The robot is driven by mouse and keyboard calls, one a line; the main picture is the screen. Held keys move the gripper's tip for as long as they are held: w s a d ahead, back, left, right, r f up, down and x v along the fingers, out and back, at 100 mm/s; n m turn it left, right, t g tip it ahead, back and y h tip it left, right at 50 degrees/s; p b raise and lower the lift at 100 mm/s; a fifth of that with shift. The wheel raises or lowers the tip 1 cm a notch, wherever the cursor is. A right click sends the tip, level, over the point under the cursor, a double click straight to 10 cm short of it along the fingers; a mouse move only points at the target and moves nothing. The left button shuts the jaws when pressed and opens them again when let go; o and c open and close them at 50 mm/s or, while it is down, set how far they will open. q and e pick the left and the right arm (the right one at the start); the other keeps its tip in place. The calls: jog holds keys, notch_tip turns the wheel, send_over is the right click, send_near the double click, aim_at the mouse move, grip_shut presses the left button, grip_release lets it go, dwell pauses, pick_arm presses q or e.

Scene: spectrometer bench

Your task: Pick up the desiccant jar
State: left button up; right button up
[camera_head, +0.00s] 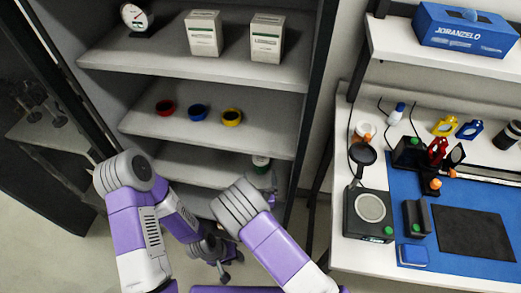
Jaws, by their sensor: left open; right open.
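A small white jar with a green band (261,161), which looks like the desiccant jar, stands on a lower shelf of the grey cabinet, toward its right side. Its lower part is hard to make out. My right gripper (267,180) is open, close below and in front of the jar in the picture; I cannot tell whether it touches it. My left gripper (220,259) is open and empty, low down in front of the cabinet, well away from the jar.
Higher up are two white boxes (204,33) (267,38) and a dial gauge (136,18). A crowded bench (345,255) stands at the right.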

aim_at(261, 160)
jog(key=shift+w, duration=1.05)
jog(key=shift+w+b, duration=0.5)
jog(key=shift+w, duration=0.15)
jog(key=w, duration=0.1)
jog(key=w+b, duration=0.1)
jog(key=w, duration=0.1)
jog(key=shift+w+d+f, duration=0.25)
jog(key=shift+w+f, duration=0.05)
jog(key=shift+f, duration=0.1)
jog(key=shift+w+r, duration=0.1)
jog(key=shift+w, duration=0.35)
jog(key=c, duration=1.1)
pick_arm(q)
jog(key=shift+w+f, duration=0.2)
jog(key=shift+f, duration=0.9)
